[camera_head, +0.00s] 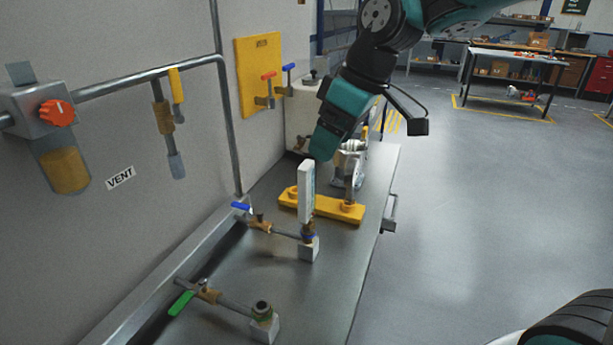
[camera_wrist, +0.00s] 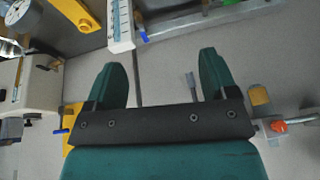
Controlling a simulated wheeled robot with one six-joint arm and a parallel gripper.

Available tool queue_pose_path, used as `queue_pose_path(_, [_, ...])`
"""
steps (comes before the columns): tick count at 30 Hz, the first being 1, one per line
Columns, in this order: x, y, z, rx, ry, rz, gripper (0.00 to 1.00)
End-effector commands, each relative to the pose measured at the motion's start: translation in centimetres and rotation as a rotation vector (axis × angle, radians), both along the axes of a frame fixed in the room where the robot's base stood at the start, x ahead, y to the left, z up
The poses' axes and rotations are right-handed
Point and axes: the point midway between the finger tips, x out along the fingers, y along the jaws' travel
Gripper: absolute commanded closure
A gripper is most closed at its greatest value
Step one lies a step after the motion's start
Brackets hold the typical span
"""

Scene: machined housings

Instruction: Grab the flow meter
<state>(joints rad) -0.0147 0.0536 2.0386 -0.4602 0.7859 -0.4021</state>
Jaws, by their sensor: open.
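The flow meter (camera_head: 306,192) is a slim white upright block with a bluish scale face. In the head view it stands on a small fitting with a blue ring above the metal bench. In the wrist view its scale face (camera_wrist: 121,22) shows at the top, cut off by the edge, beyond the left fingertip. My gripper (camera_head: 322,152) is just above and behind the flow meter's top in the head view. In the wrist view my gripper (camera_wrist: 161,62) has its two teal fingers wide apart with nothing between them. The fingertips are partly hidden in the head view.
A yellow bar (camera_head: 325,206) lies behind the flow meter, with a metal fitting (camera_head: 349,165) beyond. A blue-handled valve (camera_head: 258,222) and pipe join its base. A green-handled valve (camera_head: 205,295) is nearer. The wall with pipes rises at left; open floor lies right.

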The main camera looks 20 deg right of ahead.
Motion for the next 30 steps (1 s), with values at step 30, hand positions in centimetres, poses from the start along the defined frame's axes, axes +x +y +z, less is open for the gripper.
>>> queue_pose_path(30, [9.3,0.0,-8.7,-0.043,-0.078,0.044,0.21])
